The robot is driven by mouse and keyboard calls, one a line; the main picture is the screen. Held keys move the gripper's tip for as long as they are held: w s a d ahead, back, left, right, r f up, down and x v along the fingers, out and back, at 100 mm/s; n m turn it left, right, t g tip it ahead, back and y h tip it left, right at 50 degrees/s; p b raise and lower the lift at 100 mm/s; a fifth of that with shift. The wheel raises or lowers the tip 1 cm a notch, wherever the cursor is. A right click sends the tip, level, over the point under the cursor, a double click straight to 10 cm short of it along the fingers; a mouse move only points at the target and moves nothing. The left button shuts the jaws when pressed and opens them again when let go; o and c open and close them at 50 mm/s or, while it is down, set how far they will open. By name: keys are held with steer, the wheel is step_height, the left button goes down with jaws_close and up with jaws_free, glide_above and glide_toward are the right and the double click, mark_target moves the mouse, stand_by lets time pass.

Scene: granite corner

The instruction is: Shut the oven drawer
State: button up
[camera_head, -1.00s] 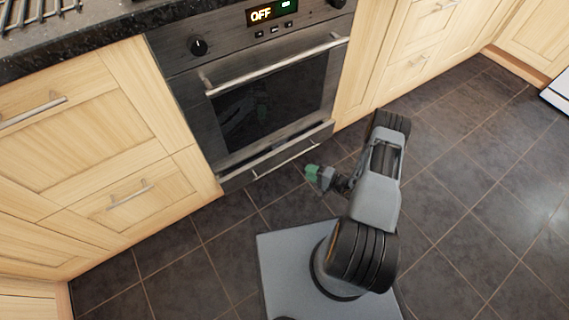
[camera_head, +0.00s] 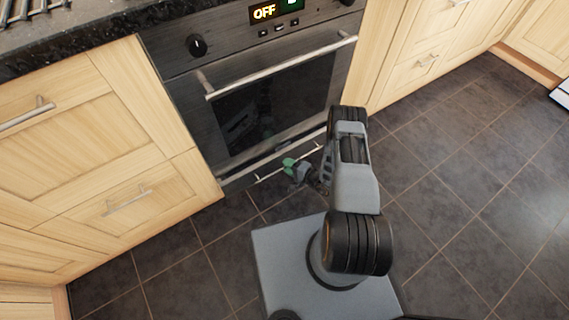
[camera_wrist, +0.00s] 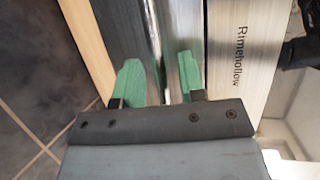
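The oven drawer (camera_head: 240,183) is the low dark front under the oven door, with a thin bar handle (camera_head: 272,175). It seems to stand slightly out from the oven, but how far is hard to tell. My gripper (camera_head: 292,168), with green fingertips, is at the drawer front by the handle. In the wrist view my gripper (camera_wrist: 160,82) has its two green fingers apart, with shiny metal edges between and beyond them. I cannot tell whether the fingers touch the metal. My arm hides the drawer's right end in the head view.
The oven door (camera_head: 270,105) is shut, with a long handle (camera_head: 280,67) above the drawer. Wooden cabinets (camera_head: 130,165) flank the oven. The tiled floor (camera_head: 450,200) is clear to the right. A steel panel reading "Rimehollow" (camera_wrist: 238,60) is close in the wrist view.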

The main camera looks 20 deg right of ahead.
steer(key=shift+w+a, duration=0.25)
jaws_close()
stand_by(0.3)
